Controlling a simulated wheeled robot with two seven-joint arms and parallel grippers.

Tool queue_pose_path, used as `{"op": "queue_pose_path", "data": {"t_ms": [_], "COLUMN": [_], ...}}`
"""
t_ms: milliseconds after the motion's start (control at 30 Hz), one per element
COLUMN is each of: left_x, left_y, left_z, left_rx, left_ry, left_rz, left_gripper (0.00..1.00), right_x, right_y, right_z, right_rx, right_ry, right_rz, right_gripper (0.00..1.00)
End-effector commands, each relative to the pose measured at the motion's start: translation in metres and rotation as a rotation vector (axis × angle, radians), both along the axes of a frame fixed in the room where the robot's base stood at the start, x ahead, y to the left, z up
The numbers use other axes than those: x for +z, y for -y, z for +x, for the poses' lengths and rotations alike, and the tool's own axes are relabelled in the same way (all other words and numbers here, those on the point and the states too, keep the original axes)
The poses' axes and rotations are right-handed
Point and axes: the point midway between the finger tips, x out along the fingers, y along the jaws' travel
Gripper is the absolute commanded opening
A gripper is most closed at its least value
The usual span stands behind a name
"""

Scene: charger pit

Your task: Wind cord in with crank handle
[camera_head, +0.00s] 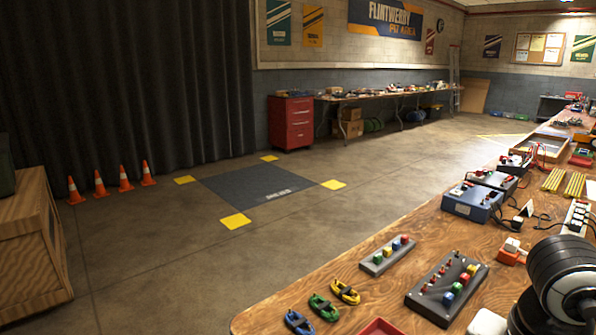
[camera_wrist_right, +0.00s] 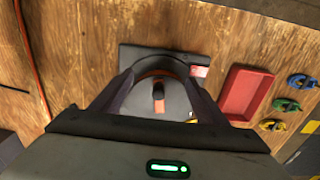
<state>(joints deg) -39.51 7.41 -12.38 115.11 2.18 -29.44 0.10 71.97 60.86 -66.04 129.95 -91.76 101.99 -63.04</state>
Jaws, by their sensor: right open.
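In the right wrist view a grey round reel (camera_wrist_right: 178,104) sits on a dark base plate (camera_wrist_right: 135,53) on the wooden table. A short black knob (camera_wrist_right: 158,90), which looks like the crank handle, stands on the reel with an orange part beside it. My right gripper (camera_wrist_right: 160,80) is open above the reel, with its dark fingers on either side of the knob and apart from it. An orange-red cord (camera_wrist_right: 31,62) runs along the table at the left. Its link to the reel is hidden. My left gripper is not in view.
A grey block board (camera_head: 447,287), a smaller board (camera_head: 387,255) and a blue box (camera_head: 471,201) stand along the table. The floor beyond is mostly clear.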

Motion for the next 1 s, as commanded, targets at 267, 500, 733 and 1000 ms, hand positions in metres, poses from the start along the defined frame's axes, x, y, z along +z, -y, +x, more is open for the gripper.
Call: {"op": "queue_pose_path", "data": {"t_ms": [267,500,733,1000], "left_x": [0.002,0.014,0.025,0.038], "left_y": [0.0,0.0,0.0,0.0], "left_z": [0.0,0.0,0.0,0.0], "left_rx": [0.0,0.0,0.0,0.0], "left_ry": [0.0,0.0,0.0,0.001], "left_rz": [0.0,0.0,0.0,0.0], "left_gripper": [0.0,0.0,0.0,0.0], "right_x": [0.002,0.022,0.041,0.063], "right_y": [-0.004,-0.003,-0.003,-0.003], "right_z": [-0.003,-0.002,-0.001,-0.001], "right_rx": [0.011,0.008,0.007,0.007], "right_ry": [-0.01,-0.004,-0.003,-0.002], "right_rz": [0.007,0.007,0.008,0.007], "right_gripper": [0.7,0.7,0.7,0.7]}}
